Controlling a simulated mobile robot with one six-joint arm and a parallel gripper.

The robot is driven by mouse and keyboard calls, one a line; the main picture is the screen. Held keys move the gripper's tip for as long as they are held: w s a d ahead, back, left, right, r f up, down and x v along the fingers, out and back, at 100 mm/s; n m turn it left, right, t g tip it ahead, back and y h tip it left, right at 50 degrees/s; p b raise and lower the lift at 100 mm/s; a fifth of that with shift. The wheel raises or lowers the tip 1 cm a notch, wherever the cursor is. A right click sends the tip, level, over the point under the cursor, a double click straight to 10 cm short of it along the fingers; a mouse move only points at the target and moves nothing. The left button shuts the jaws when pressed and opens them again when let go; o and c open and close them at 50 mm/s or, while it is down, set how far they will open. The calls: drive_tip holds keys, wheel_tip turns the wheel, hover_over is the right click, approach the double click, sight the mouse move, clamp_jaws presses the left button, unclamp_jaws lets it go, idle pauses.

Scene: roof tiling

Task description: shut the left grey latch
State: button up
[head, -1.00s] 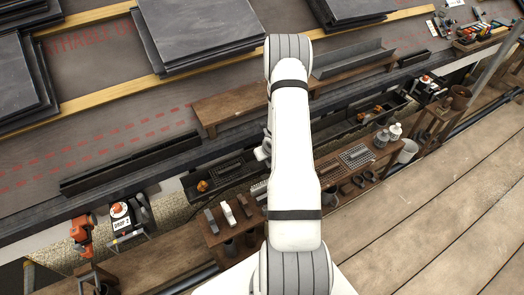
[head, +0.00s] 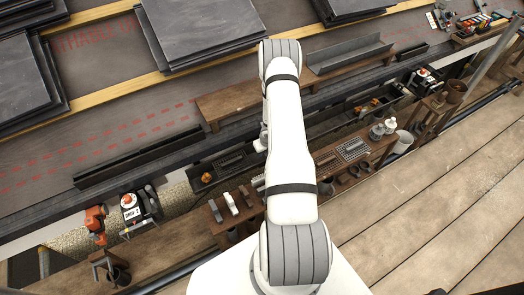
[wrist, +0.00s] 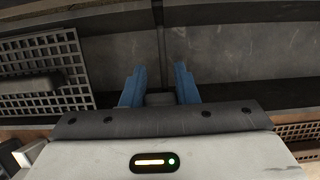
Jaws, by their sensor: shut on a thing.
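My gripper (wrist: 159,85) shows in the wrist view with its two blue fingers on either side of a small dark grey piece (wrist: 160,99). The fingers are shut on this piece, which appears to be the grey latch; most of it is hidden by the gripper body. Behind it is a grey panel (wrist: 225,55) with a dark upright strip (wrist: 159,35) in line with the fingers. In the head view my arm covers the fingertips and the latch, so I cannot see the latch's position there.
A perforated dark grate (wrist: 45,75) lies left of the fingers. In the head view, a wooden plank (head: 235,100) and a dark gutter (head: 140,158) lie along the roof edge. A small tool shelf (head: 235,215) stands left of my arm. Planks at the lower right are clear.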

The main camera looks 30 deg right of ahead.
idle(0.3)
drive_tip(key=o, duration=1)
drive_tip(key=p+v, duration=0.1)
drive_tip(key=v, duration=0.6)
drive_tip(key=shift+s+r+p, duration=0.1)
drive_tip(key=shift+r+p, duration=0.25)
drive_tip(key=shift+r, duration=0.05)
